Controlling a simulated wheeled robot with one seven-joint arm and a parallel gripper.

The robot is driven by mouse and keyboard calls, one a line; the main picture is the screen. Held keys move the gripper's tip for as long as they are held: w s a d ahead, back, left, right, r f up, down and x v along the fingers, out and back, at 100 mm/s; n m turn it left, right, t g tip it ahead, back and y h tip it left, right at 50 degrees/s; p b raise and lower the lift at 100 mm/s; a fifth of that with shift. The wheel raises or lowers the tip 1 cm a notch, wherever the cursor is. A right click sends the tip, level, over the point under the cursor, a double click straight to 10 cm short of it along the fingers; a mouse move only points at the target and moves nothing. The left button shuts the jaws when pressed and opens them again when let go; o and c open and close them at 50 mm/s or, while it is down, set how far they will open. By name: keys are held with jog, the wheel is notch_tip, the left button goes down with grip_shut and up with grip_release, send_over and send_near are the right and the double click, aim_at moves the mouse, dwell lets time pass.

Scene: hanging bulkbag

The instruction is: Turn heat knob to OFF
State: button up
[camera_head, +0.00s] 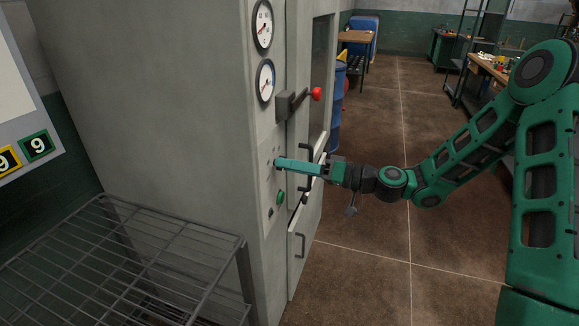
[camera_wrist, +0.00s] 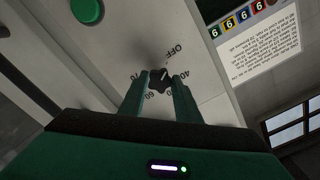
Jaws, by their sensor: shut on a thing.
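The heat knob (camera_wrist: 158,81) is a small black lobed knob on a pale panel, with OFF and numbers such as 40, 60 and 70 printed around it in the wrist view. My gripper (camera_wrist: 160,88) has its two teal fingers on either side of the knob, shut on it. In the head view my gripper (camera_head: 279,163) reaches the panel on the front of a grey cabinet (camera_head: 175,110), and its fingers hide the knob. The knob's pointer direction is hard to make out.
A green button (camera_head: 280,198) sits below the knob area. A red-tipped lever (camera_head: 316,94) and two gauges (camera_head: 264,80) are above. Dark door handles (camera_head: 309,160) stand close to my gripper. A wire rack (camera_head: 120,260) is at left. The floor at right is open.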

jog(key=shift+d+f, duration=0.15)
jog(key=shift+f, duration=0.15)
jog(key=o, duration=1)
jog(key=shift+o, duration=0.2)
jog(key=shift+r, duration=0.1)
jog(key=v, duration=1)
jog(key=shift+d, duration=0.3)
